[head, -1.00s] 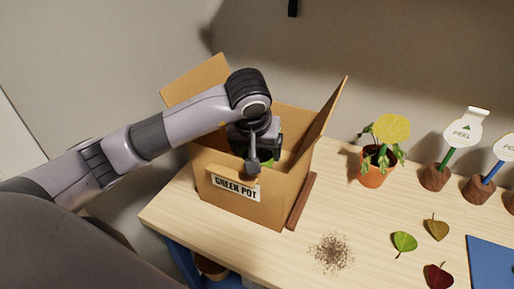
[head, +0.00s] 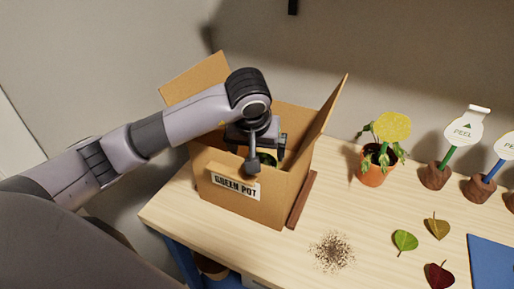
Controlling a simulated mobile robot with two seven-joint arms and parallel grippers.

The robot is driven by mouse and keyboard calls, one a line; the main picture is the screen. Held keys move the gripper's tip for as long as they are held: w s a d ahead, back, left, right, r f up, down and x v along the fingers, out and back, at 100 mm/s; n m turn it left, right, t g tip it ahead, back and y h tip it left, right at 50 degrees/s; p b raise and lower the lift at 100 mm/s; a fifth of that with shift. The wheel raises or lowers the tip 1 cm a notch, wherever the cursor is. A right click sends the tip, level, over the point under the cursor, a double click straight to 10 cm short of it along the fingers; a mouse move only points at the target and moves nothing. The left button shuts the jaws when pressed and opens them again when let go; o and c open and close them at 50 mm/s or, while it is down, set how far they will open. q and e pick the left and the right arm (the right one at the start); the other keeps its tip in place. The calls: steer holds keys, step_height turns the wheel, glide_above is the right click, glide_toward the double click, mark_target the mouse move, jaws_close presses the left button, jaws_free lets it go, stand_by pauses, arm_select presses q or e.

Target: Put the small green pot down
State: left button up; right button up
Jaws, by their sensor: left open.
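The cardboard box labelled "GREEN POT" (head: 238,204) stands open on the table, flaps raised. My left gripper (head: 262,158) points down into the box and is open. A small patch of the green pot (head: 280,154) shows inside the box beside the gripper, with some yellow near it. Most of the pot is hidden by the gripper and the box wall, so I cannot tell whether it touches the box floor. My right gripper is not in view.
An orange pot with a plant (head: 374,168) stands right of the box. Labelled tools in brown bases (head: 436,177) stand farther right. Loose leaves (head: 405,240), a soil heap (head: 332,251) and a blue mat (head: 492,258) lie in front. A brown strip (head: 302,200) lies against the box.

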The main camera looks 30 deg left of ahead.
arm_select(q)
steer(key=v, duration=1.2)
steer(key=shift+r+p, duration=0.25)
steer(key=shift+p, duration=0.15)
